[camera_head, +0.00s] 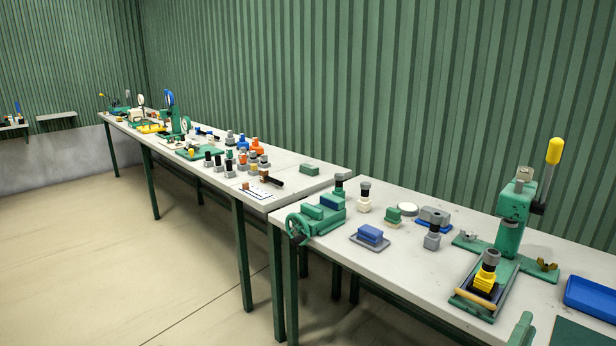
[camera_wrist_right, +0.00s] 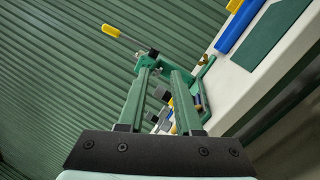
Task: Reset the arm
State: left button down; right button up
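My right gripper (camera_head: 522,330) shows only as a green piece at the bottom edge of the head view, by the front edge of the near bench (camera_head: 400,265). In the right wrist view its two green fingers (camera_wrist_right: 162,78) stand apart with clear space between them, holding nothing. Beyond the fingers in that view is the green lever press (camera_wrist_right: 150,58) with its yellow handle. In the head view the press (camera_head: 512,220) stands upright on the right part of the near bench. My left gripper is in neither view.
On the near bench are a green vise (camera_head: 318,213), a blue block on a grey tray (camera_head: 370,236), a yellow-and-grey part (camera_head: 486,275) in the press base and a blue tray (camera_head: 592,298). A farther bench (camera_head: 310,180) holds many small parts. Open floor (camera_head: 120,270) lies left.

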jog(key=s+a+f+g+y, duration=0.1)
jog(key=s+a+f+y, duration=0.15)
jog(key=f, duration=0.45)
jog(key=s+a+f+g+y, duration=0.1)
jog(key=s+f+y, duration=0.1)
jog(key=f+y, duration=0.3)
jog(key=s+a+f+y, duration=0.1)
jog(key=s+f+y, duration=0.15)
jog(key=f, duration=0.55)
jog(key=s+a+f+m+g+y, duration=0.1)
jog(key=s+a+f+m+y, duration=0.25)
jog(key=s+a, duration=0.25)
jog(key=s+a+f+m+g+y, duration=0.2)
jog(key=s+a+f+y, duration=0.25)
jog(key=s+a, duration=0.2)
jog(key=a+r+m+t+y+p, duration=0.1)
jog(key=a+m, duration=0.3)
jog(key=a, duration=0.6)
jog(key=shift+w+r, duration=0.25)
jog(key=shift+r, duration=0.15)
jog(key=shift+m, duration=0.25)
